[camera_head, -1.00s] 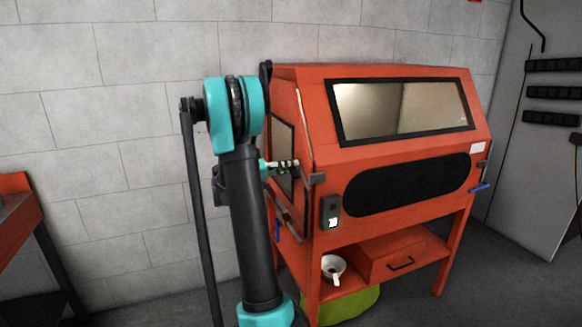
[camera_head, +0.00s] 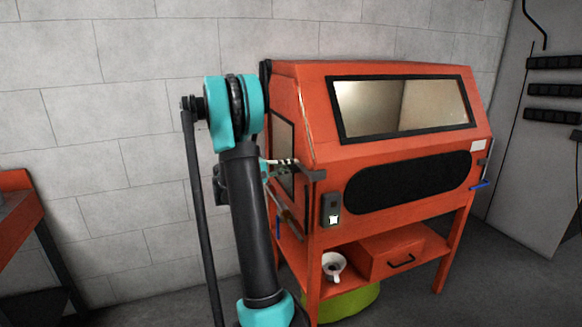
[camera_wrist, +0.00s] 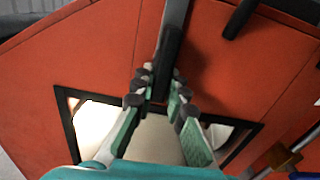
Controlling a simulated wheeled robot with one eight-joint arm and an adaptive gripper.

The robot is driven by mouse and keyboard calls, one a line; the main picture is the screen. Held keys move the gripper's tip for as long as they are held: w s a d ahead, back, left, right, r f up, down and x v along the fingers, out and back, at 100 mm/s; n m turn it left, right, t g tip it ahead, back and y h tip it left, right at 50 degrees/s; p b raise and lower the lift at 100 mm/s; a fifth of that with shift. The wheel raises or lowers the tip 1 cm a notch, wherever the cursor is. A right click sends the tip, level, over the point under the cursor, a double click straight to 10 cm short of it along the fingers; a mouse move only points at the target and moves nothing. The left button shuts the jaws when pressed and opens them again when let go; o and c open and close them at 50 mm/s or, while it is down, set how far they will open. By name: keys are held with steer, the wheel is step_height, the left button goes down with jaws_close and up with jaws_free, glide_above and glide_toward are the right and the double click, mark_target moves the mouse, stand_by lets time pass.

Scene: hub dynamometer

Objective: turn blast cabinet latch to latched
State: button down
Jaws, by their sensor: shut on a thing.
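The orange blast cabinet (camera_head: 400,145) stands on legs against the wall. Its latch (camera_head: 318,174) shows in the head view as a short dark bar at the front edge of the left side, beside the side door (camera_head: 284,160). In the wrist view the latch (camera_wrist: 169,55) is a dark bar running down between my fingertips. My gripper (camera_wrist: 158,88) is shut on its near end. In the head view my gripper (camera_head: 286,164) is at the cabinet's left side, partly hidden behind my arm. The latch's pivot is not clear.
A small switch box (camera_head: 331,209) is on the cabinet front, just below right of the latch. A white cup (camera_head: 334,265) sits on the shelf beside an orange drawer (camera_head: 394,256). An orange bench (camera_head: 18,225) stands at far left, with open floor between.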

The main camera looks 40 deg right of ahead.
steer(key=shift+s+f, duration=0.15)
steer(key=shift+s, duration=0.1)
steer(key=c, duration=1.5)
jaws_free()
steer(key=shift+c, duration=0.2)
steer(key=shift+w, duration=0.1)
steer(key=v, duration=1.2)
